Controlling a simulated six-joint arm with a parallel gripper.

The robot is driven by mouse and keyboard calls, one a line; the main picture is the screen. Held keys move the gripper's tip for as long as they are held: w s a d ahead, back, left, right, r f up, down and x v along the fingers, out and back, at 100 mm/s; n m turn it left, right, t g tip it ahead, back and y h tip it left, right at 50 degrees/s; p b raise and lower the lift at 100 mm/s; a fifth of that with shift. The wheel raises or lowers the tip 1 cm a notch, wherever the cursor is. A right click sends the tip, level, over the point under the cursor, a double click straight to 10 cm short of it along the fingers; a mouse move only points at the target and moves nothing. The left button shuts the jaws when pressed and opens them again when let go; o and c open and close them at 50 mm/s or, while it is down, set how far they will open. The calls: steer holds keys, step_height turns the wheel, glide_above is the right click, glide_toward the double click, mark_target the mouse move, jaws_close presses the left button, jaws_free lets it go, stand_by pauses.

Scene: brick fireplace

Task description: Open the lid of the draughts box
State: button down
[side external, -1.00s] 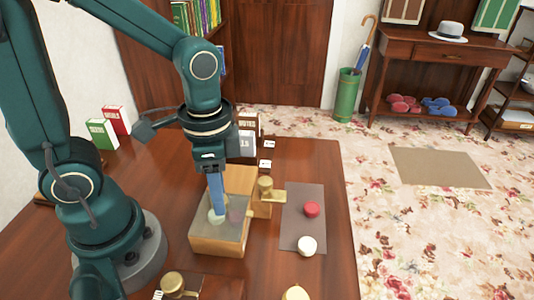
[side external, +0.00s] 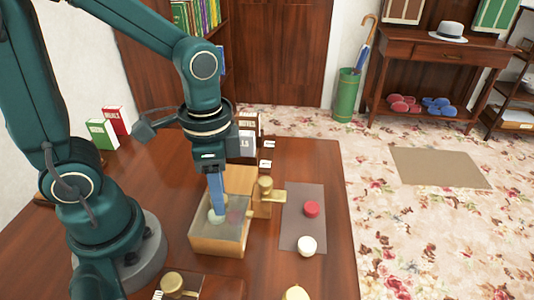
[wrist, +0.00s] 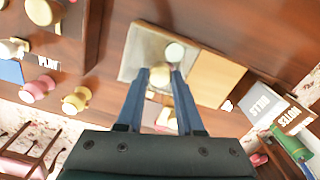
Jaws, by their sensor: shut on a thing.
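The draughts box (side external: 218,247) is a pale wooden box on the table. Its near part has a see-through grey top, and pale and pinkish round shapes show there. Its far part (side external: 240,180) is plain wood. The box also shows in the wrist view (wrist: 215,78), with a pale disc (wrist: 175,52) just beyond my fingertips. My gripper (side external: 217,212) points down at the near part; its blue fingers (wrist: 160,72) are closed on a small yellowish knob (wrist: 159,79). The fingers hide the knob in the side view, and how it joins the lid cannot be seen.
More brass knobs stand at the near edge. Books (side external: 247,143) stand behind the box.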

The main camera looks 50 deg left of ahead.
steer(key=w+a, duration=0.6)
steer(key=shift+w, duration=0.1)
steer(key=c, duration=0.5)
jaws_free()
steer(key=shift+c, duration=0.2)
step_height(320, 180, up, 5)
steer(key=shift+r, duration=0.1)
